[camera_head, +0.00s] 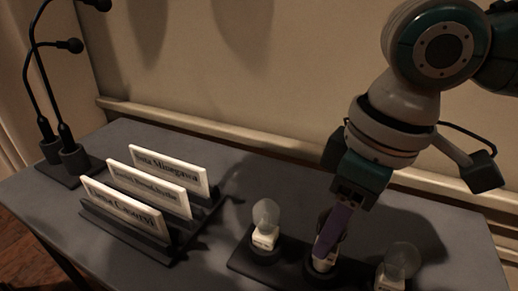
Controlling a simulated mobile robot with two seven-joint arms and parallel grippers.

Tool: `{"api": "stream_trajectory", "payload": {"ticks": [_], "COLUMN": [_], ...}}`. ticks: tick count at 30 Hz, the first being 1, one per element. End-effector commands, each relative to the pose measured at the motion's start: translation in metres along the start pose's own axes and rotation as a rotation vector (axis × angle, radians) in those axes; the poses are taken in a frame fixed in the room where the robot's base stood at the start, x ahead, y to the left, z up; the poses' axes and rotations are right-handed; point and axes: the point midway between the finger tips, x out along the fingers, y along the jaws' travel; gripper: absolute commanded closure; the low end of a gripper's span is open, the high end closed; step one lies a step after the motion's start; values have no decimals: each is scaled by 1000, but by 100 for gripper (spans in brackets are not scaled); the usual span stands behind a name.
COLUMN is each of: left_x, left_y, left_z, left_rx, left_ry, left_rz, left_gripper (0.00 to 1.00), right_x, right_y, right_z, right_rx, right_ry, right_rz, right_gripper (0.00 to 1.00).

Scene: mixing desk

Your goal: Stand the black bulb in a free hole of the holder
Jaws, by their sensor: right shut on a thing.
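The dark holder (240,264) lies at the front of the desk, cut off by the lower picture edge. A clear bulb (265,213) with a white base stands upright in its left part. Another clear bulb (402,258) stands at its right. My right gripper (325,250) points down over the middle of the holder, its purple finger in front. It is shut on the black bulb (323,220), whose dark glass shows beside the finger. A white base (322,264) shows below the fingertips, at the holder; I cannot tell whether it is fully seated. My left gripper is out of view.
A dark rack (160,252) with three white name plates (148,187) stands left of the holder. Two black gooseneck microphones (70,45) stand in a base at the far left. The wall rises behind the desk. Bare desk (270,172) lies behind the holder.

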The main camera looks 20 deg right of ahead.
Motion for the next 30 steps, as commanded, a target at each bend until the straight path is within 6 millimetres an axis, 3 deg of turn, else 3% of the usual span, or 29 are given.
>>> {"api": "stream_trajectory", "payload": {"ticks": [30], "left_x": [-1], "left_y": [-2], "left_z": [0], "left_rx": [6], "left_ry": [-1], "left_rz": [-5], "left_gripper": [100], "right_x": [12], "right_y": [1], "right_z": [2], "right_rx": [0], "right_ry": [0], "right_rz": [0], "right_gripper": [100]}}
